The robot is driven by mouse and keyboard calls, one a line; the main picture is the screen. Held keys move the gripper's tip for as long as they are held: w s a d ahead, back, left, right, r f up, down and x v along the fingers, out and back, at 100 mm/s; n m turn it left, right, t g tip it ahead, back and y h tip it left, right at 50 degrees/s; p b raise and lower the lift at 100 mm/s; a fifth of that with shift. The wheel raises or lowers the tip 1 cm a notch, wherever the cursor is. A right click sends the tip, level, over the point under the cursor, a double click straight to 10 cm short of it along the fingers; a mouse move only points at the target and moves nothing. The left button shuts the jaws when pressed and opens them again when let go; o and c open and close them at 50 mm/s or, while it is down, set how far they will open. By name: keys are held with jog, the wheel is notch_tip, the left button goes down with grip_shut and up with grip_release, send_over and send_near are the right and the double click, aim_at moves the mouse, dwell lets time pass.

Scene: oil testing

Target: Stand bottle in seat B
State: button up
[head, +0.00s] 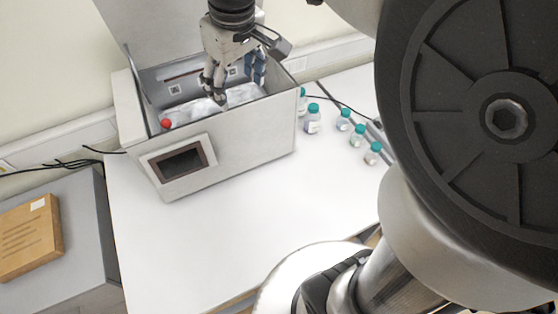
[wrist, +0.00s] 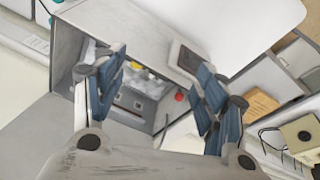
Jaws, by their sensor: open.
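My gripper (head: 234,84) reaches down into the open top of a white box-shaped instrument (head: 226,140) on the table. Its blue-padded fingers are spread apart in the wrist view (wrist: 160,80), with nothing held between them. Several small bottles with teal caps (head: 313,119) stand on the table right of the instrument. Inside the instrument are a whitish, crumpled-looking surface (head: 195,110) and small square marks on the back wall (head: 175,89). I cannot read which seat is B, and no bottle is clearly visible inside.
The instrument's lid (head: 145,28) stands raised behind it. A red knob (head: 166,123) is at its front left corner and a dark display (head: 182,163) is on its front. A brown box (head: 30,238) lies on a grey cabinet at left. The table front (head: 240,215) is clear.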

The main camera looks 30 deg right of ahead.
jog(key=s+f+m+t, duration=0.1)
jog(key=s+f+m, duration=0.1)
jog(key=s, duration=0.8)
jog(key=s+f+m+t, duration=0.1)
jog(key=s+f, duration=0.2)
jog(key=s, duration=0.7)
jog(key=shift+m, duration=0.4)
notch_tip(320, 180, down, 18)
jog(key=b, duration=1.7)
jog(key=shift+r+b, duration=0.15)
jog(key=shift+b, duration=0.25)
